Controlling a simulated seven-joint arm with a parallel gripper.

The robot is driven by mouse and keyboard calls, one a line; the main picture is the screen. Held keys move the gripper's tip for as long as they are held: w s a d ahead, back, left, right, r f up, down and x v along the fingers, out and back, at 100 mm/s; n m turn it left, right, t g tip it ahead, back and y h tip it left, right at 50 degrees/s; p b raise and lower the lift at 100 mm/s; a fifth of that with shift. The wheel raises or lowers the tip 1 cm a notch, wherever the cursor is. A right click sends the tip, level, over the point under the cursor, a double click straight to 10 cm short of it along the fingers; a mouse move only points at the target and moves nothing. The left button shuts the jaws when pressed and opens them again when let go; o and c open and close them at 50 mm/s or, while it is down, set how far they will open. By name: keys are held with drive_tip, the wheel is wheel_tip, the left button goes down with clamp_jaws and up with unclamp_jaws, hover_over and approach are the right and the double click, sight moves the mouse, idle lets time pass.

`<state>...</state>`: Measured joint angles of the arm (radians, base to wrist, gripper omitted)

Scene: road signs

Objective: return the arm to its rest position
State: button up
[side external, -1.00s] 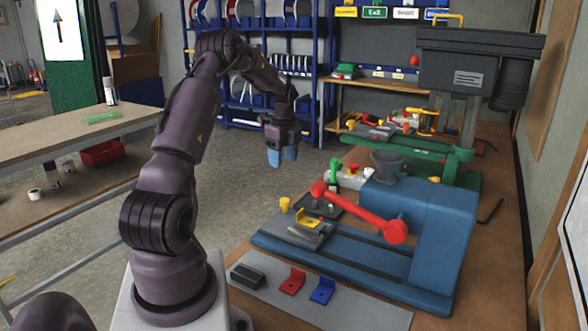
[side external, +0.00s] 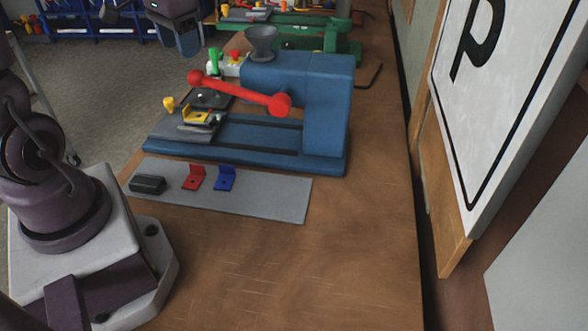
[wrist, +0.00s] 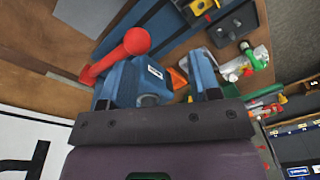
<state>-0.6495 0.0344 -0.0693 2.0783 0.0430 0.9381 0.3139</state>
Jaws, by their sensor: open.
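My gripper (side external: 177,38) hangs at the top of the side view, beyond the blue press and left of the green machine, its upper part cut off by the frame edge. Its two blue fingertips point down, apart, with nothing between them. In the wrist view my gripper (wrist: 155,85) also shows its fingers spread and empty. My arm's base stands at the left of the side view; most of the arm between base and gripper is out of frame.
A blue press (side external: 325,110) with a red lever (side external: 240,93) stands on the wooden bench (side external: 300,270). A grey plate (side external: 270,195) holds a black block (side external: 148,184), a red bracket (side external: 193,177) and a blue bracket (side external: 224,178). The near bench is clear. A signboard (side external: 510,80) stands at right.

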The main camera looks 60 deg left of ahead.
drive_tip(key=s+d+r+m+t, duration=0.1)
drive_tip(key=s+d+r+t, duration=0.1)
drive_tip(key=d, duration=0.7)
drive_tip(key=s+d+r+m+t+h, duration=0.1)
drive_tip(key=s+d+r, duration=0.3)
drive_tip(key=d, duration=0.5)
drive_tip(key=shift+s+d+r+m+t, duration=0.2)
drive_tip(key=shift+s+m+t, duration=0.3)
drive_tip(key=shift+t, duration=0.4)
drive_tip(key=shift+s, duration=0.1)
